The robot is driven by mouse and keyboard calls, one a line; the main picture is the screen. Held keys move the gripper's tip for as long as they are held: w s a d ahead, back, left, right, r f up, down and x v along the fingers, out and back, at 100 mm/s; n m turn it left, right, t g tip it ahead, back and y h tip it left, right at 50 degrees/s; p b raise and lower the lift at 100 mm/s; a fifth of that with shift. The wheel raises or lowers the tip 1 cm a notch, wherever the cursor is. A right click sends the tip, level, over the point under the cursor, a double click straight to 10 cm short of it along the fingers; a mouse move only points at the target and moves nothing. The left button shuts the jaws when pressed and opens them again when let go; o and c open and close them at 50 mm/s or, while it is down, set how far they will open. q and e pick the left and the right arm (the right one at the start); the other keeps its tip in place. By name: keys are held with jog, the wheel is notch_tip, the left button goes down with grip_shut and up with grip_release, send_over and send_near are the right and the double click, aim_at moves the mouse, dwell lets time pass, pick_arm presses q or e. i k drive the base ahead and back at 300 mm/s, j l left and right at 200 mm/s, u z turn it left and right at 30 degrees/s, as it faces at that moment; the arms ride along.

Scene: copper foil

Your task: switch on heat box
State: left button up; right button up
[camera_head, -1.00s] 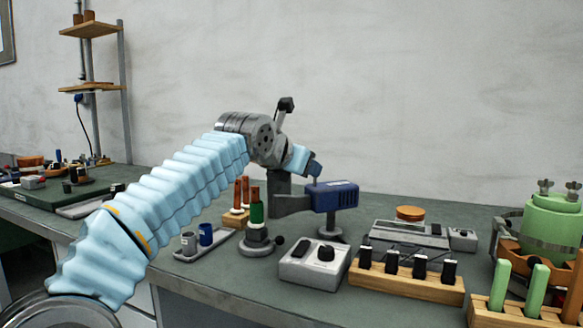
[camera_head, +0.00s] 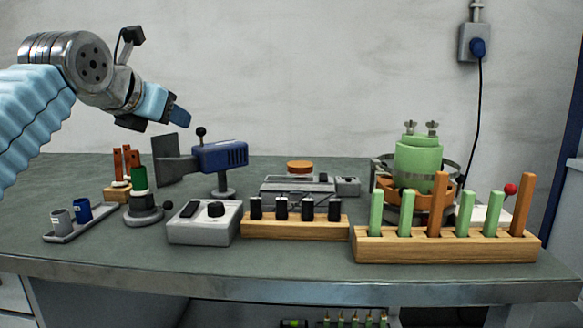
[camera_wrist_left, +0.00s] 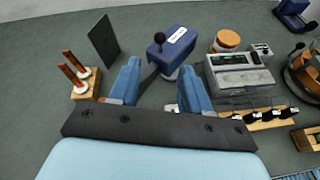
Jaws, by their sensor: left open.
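A light grey box (camera_head: 205,222) stands near the front of the bench, left of centre in the head view. It has a black rocker switch (camera_head: 190,209) and a round black knob (camera_head: 215,209) on top; no label can be read. My left gripper (camera_head: 166,112) is open and empty in the air, above and behind this box in the picture. In the left wrist view its two blue fingers (camera_wrist_left: 163,85) are spread apart, with the bench below. I do not see the grey box there. My right gripper is not in view.
A blue device (camera_head: 220,156) on a stand, with a dark plate, is behind the box. A green-banded post (camera_head: 138,177) stands left of it. A wooden block (camera_head: 295,226) with black pieces is close on its right. A green pot (camera_head: 418,163) stands farther right.

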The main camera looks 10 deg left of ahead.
aim_at(191, 206)
jog(key=k, duration=1.5)
